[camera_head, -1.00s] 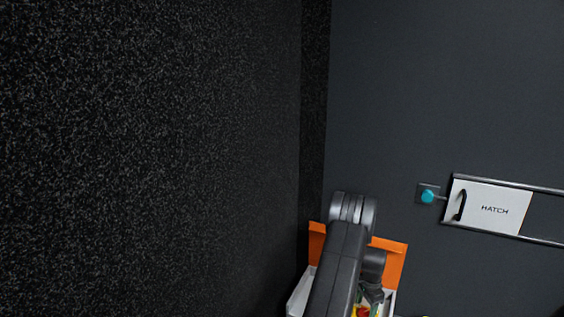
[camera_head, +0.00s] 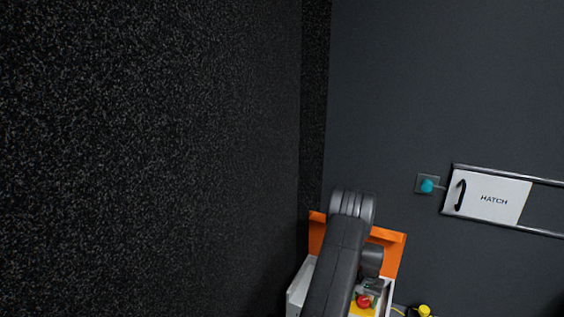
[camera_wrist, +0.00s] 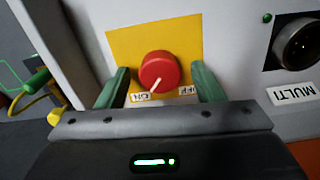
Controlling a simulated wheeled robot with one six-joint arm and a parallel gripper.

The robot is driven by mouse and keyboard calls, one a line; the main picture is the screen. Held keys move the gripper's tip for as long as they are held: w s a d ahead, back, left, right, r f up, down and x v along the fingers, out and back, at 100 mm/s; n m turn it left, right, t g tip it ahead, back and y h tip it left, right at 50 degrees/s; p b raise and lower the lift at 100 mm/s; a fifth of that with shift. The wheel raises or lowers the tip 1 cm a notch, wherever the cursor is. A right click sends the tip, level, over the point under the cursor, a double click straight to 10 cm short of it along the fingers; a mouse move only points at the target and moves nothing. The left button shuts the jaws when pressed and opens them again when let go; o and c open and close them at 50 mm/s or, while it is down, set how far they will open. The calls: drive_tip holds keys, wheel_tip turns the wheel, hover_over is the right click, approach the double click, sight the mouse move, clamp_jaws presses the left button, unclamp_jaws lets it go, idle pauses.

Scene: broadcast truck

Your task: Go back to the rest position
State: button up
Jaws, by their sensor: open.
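My gripper (camera_wrist: 160,67) is open in the wrist view, with one green finger on each side of a red knob (camera_wrist: 158,70). The fingers look apart from the knob; how deep they reach is hard to tell. The knob sits on a yellow plate (camera_wrist: 125,48), and its white line points down-left towards the ON label, with OFF at the right. In the head view the red knob (camera_head: 363,301) shows low in the picture, just right of my dark arm, which hides part of the white box (camera_head: 299,288) there.
An orange panel (camera_head: 390,248) stands behind my arm. A HATCH door (camera_head: 487,196) on rails and a teal knob (camera_head: 427,186) are on the right wall. A yellow plug (camera_head: 424,310) is at the bottom. A dark speckled wall fills the left. A MULTI socket (camera_wrist: 298,45) is right of the plate.

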drive_tip(key=n+p, duration=0.1)
drive_tip(key=n, duration=0.3)
drive_tip(key=n+p, duration=0.1)
drive_tip(key=n, duration=0.3)
drive_tip(key=shift+r+p, duration=0.35)
drive_tip(key=shift+r, duration=0.45)
drive_tip(key=shift+a, duration=0.1)
